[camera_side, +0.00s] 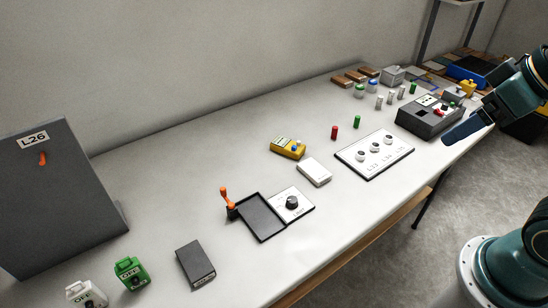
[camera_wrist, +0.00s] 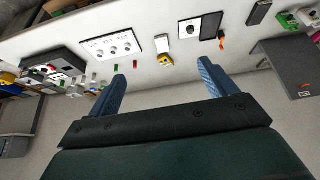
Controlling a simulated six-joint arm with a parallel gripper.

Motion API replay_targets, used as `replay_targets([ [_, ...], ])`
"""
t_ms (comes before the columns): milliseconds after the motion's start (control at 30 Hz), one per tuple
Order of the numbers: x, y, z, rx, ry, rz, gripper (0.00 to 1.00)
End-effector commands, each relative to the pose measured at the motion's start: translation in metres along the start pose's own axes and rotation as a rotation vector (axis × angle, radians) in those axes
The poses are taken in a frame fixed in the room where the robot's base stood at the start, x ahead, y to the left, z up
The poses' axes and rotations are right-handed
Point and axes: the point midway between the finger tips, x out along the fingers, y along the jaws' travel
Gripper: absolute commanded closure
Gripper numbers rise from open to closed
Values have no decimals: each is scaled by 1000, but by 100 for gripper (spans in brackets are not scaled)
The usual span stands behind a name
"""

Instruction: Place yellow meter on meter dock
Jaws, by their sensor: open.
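The yellow meter (camera_side: 288,148) lies on the white table, left of the middle of its back half. It also shows in the wrist view (camera_wrist: 165,62), beyond the gap between my fingers. A flat white block (camera_side: 314,171) lies just in front of it. A black shallow tray (camera_side: 259,217) sits beside a white dial plate (camera_side: 291,203). No label shows which piece is the meter dock, so I cannot tell. My gripper (camera_wrist: 160,76) is open and empty, with its blue fingers wide apart.
Red and green pegs (camera_side: 335,132) stand behind. An orange-handled lever (camera_side: 228,201) stands by the tray. A grey cabinet (camera_side: 60,200) stands at left.

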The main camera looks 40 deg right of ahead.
Motion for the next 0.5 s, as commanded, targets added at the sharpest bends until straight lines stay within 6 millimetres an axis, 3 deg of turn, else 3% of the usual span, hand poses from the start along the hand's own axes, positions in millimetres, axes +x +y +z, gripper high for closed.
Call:
replay_targets([
  [233, 16, -4, -31, -85, -3, -27, 16],
  [500, 51, -7, -78, -219, 8, -89, 16],
])
